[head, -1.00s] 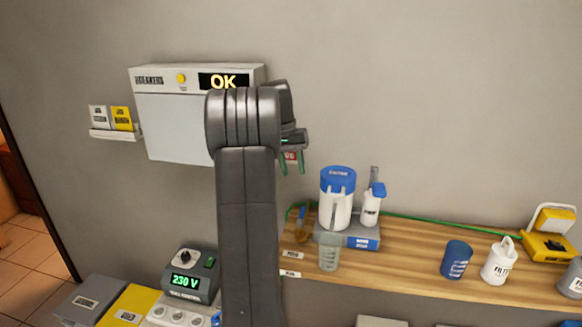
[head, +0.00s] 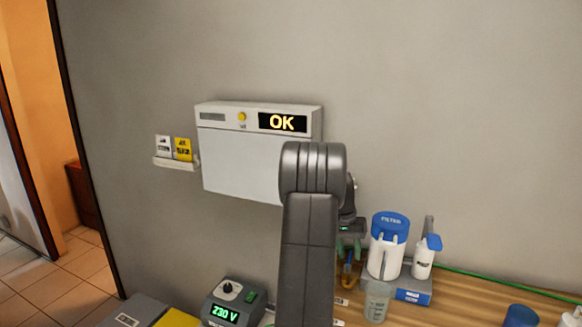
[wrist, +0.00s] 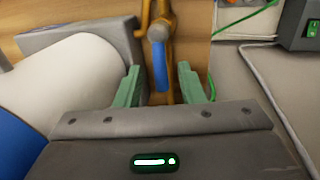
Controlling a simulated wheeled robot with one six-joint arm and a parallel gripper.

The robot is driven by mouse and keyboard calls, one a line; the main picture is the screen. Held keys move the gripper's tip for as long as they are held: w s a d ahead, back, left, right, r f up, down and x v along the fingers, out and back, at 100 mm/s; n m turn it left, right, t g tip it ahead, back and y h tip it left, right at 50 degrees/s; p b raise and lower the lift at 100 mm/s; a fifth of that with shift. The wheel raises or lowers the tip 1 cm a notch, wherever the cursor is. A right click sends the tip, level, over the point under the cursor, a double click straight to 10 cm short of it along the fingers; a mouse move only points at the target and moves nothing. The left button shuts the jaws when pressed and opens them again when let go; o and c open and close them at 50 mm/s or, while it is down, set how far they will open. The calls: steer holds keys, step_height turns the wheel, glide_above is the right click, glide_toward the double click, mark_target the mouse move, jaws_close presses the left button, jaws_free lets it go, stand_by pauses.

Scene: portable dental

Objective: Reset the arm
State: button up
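My arm rises in the middle of the head view and bends over at the top. My gripper (head: 351,243) points down at the right of the arm, left of the white filter jug with a blue lid (head: 388,250). In the wrist view its two green fingers (wrist: 162,86) stand apart with a gap between them. An orange-brown object with a blue part (wrist: 160,62) shows in line with that gap. I cannot tell how far below the fingers it is; nothing looks gripped.
A white breaker box (head: 240,165) reading OK hangs on the wall, partly behind my arm. A wooden counter (head: 465,300) holds a white bottle (head: 424,262), a clear cup (head: 376,303) and a blue cup (head: 520,317). A 230 V unit (head: 232,303) stands lower left. A doorway is far left.

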stand_by(0.4)
step_height(320, 180, up, 14)
steer(key=w+a, duration=0.1)
steer(key=a, duration=0.2)
steer(key=d+f, duration=0.1)
steer(key=f, duration=0.3)
steer(key=d+f, duration=0.1)
steer(key=f, duration=0.4)
steer(key=s+d+f, duration=0.1)
steer(key=f, duration=0.3)
steer(key=shift+f, duration=0.4)
steer(key=shift+w+a+f+n, duration=0.1)
steer(key=shift+f+n, duration=0.15)
steer(key=shift+n, duration=0.15)
steer(key=shift+a+r+n+b, duration=0.1)
steer(key=shift+a+n+b, duration=0.3)
steer(key=shift+n+b, duration=0.55)
steer(key=shift+n+t, duration=0.3)
steer(key=shift+n, duration=0.05)
steer(key=shift+a+r, duration=0.1)
steer(key=shift+r, duration=0.05)
